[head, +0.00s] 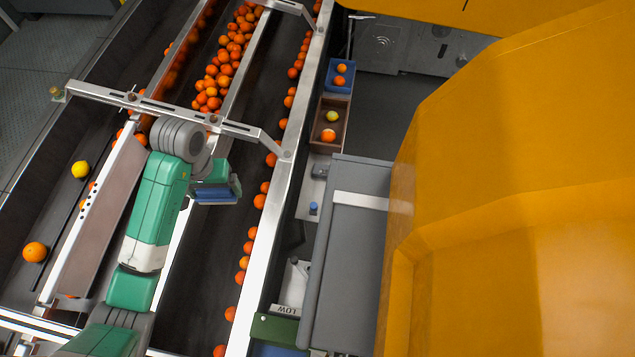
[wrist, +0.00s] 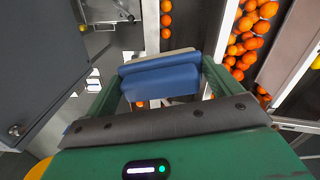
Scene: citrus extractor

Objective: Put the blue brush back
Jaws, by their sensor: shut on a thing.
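The blue brush (wrist: 162,82) is held across the gap between the two green fingers of my gripper (wrist: 160,85) in the wrist view. It shows a blue block with a pale strip along its far edge. In the head view my gripper (head: 218,190) is over the dark conveyor lane, and the blue brush (head: 214,196) shows as a dark blue strip at its lower side. Part of the brush is hidden by the gripper in the head view. I cannot tell which place belongs to the brush.
Oranges (head: 226,65) lie on the conveyor lanes beneath my arm. A metal crossbar (head: 240,128) spans them close to my wrist. To the right are a blue bin (head: 340,91), a brown bin (head: 318,133), a grey cover (head: 345,265) and a big yellow housing (head: 510,180).

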